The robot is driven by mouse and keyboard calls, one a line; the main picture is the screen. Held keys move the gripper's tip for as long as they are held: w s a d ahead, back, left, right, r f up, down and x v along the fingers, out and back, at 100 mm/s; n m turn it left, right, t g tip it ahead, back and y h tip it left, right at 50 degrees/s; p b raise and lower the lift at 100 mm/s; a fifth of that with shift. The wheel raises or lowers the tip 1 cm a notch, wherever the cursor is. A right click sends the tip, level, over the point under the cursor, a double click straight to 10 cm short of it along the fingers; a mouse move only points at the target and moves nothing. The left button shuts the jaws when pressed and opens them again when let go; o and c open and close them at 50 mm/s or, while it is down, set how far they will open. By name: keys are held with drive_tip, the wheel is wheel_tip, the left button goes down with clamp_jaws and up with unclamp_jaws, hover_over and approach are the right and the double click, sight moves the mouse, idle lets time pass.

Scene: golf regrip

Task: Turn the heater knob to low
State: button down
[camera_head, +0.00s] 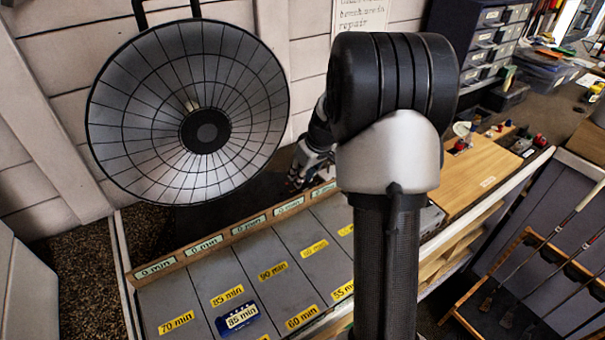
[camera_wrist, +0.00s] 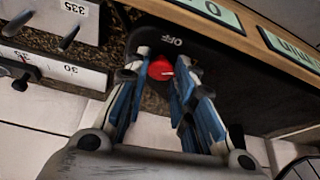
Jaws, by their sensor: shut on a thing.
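The heater (camera_head: 215,132) is a large round dish with a wire grille and a dark centre, standing at the back left in the head view. In the wrist view the red heater knob (camera_wrist: 161,70) sits on a black panel (camera_wrist: 225,62) marked "OFF" beside it. My gripper (camera_wrist: 170,68) has its two blue-padded fingers on either side of the knob and is shut on it. In the head view my gripper (camera_head: 305,165) is low behind the lanes, partly hidden by my arm, and the knob is hidden there. The knob's exact setting is too small to tell.
A grey lane board (camera_head: 222,262) with yellow minute labels and a wooden "0 min" rail lies in front of the heater. A wooden bench (camera_head: 485,180) and a club rack (camera_head: 530,270) stand at the right.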

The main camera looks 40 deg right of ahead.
idle(0.3)
drive_tip(key=c, duration=1.3)
unclamp_jaws()
drive_tip(key=shift+c, duration=0.2)
drive_tip(key=v, duration=1.2)
drive_tip(key=shift+w, duration=0.1)
